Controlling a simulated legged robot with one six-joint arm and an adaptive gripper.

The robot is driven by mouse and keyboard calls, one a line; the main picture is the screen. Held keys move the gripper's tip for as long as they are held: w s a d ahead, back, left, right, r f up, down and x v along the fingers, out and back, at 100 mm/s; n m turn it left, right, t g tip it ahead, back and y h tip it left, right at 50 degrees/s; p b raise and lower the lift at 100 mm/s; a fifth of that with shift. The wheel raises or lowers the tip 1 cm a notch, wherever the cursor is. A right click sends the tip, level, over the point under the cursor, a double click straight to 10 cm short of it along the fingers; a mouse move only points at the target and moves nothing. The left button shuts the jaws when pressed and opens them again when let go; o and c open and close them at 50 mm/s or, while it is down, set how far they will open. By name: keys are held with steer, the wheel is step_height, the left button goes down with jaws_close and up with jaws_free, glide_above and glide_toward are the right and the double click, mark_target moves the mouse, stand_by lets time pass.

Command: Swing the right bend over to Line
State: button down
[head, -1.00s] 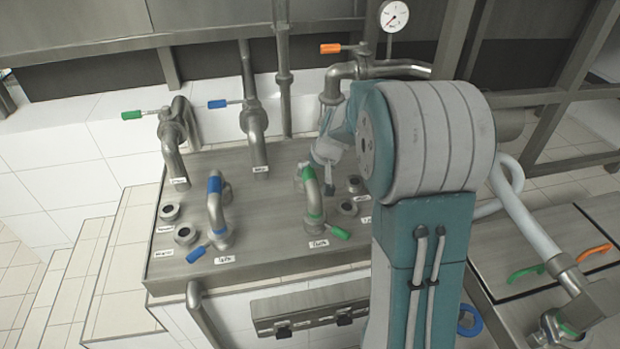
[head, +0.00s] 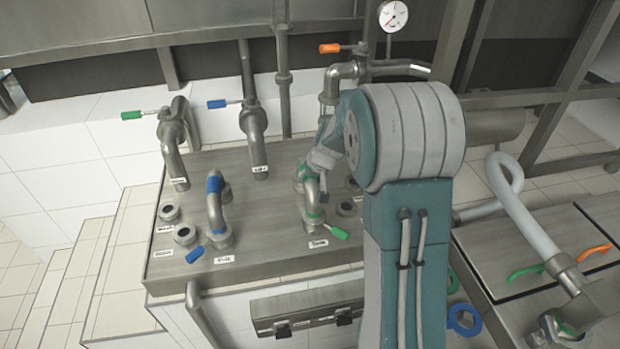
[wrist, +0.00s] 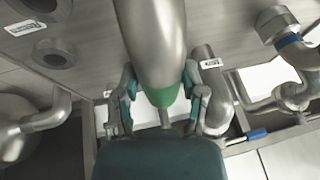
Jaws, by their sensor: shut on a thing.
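The right bend (head: 314,208) is a curved metal pipe with green bands, standing on the steel panel with a green-handled foot. My gripper (head: 313,178) is at its upper part. In the wrist view my gripper (wrist: 160,92) has one finger on each side of the bend (wrist: 150,45), close to its green band, and is shut on it. My gripper and forearm hide part of the bend and the ports behind it in the head view. The small label texts are too blurred to tell which port is Line.
The left bend (head: 215,205) with blue bands stands to the left on the steel panel (head: 270,205). Open ports (head: 185,234) lie at the panel's left edge. Fixed pipes with a green handle (head: 131,116), a blue handle (head: 217,104) and an orange handle (head: 330,48) rise behind.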

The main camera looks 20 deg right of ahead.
steer(key=shift+d+f, duration=0.1)
steer(key=shift+d, duration=0.05)
steer(key=w+d+n+g+y, duration=0.1)
steer(key=d+n+y, duration=0.1)
steer(key=d+n, duration=0.4)
steer(key=shift+d+n+g+y, duration=0.2)
steer(key=shift+n+g+y, duration=0.2)
steer(key=shift+n, duration=0.6)
steer(key=shift+c, duration=0.8)
jaws_free()
steer(key=shift+f, duration=0.1)
steer(key=v, duration=1.2)
